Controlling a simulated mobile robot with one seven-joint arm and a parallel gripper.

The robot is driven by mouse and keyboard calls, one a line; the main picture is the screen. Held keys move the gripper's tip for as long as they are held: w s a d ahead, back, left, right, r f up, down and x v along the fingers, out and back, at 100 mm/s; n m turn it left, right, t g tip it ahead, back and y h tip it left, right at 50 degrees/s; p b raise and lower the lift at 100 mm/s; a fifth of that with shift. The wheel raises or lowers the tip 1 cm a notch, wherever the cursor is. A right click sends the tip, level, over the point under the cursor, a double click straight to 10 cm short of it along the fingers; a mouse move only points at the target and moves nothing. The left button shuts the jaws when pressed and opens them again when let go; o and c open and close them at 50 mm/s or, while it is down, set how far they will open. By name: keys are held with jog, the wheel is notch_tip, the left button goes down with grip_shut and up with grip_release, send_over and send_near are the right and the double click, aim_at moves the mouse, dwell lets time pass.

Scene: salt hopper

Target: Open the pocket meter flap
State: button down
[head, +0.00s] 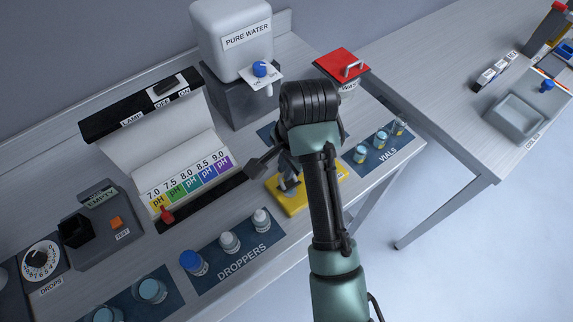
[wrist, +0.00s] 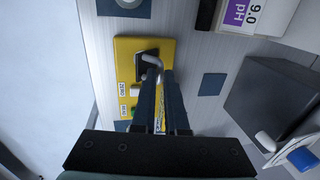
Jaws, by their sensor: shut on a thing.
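The pocket meter is a yellow block (head: 296,209) on the bench, right of the pH chart and partly hidden behind my arm. In the head view my gripper (head: 288,180) is mostly hidden by my own wrist.
The pH chart (head: 190,180) stands left of the meter, and the droppers mat (head: 238,262) lies in front. The vials mat (head: 385,150) is to the right. The pure water tank (head: 232,40) and a red-lidded waste bin (head: 341,64) stand behind.

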jog(key=shift+r+p, duration=0.2)
jog(key=shift+p, duration=0.25)
jog(key=shift+w+a+r+p, duration=0.1)
jog(key=shift+w+p, duration=0.05)
jog(key=shift+p, duration=0.3)
jog(key=shift+w+a+r+g+h+p, duration=0.2)
jog(key=shift+g+h+p, duration=0.3)
jog(key=shift+p, duration=0.7)
jog(key=shift+w+a+f+g+h+p, duration=0.4)
jog(key=shift+w+g+p, duration=0.2)
jog(key=shift+g, duration=0.2)
jog(key=g+b, duration=0.1)
jog(key=w+f+g+h+b, duration=0.1)
jog(key=b, duration=0.1)
jog(key=shift+w+a+h, duration=0.1)
jog(key=shift+a+h, duration=0.2)
jog(key=shift+a, duration=0.05)
jog(key=shift+w+a+f+g+h+b, duration=0.2)
jog(key=shift+w+g+h+b, duration=0.15)
jog(key=shift+b, duration=0.75)
jog(key=shift+g+b, duration=0.35)
jog(key=shift+b, duration=0.2)
jog(key=shift+r+h+b, duration=0.1)
jog(key=shift+h+b, duration=0.15)
jog(key=shift+b, duration=0.1)
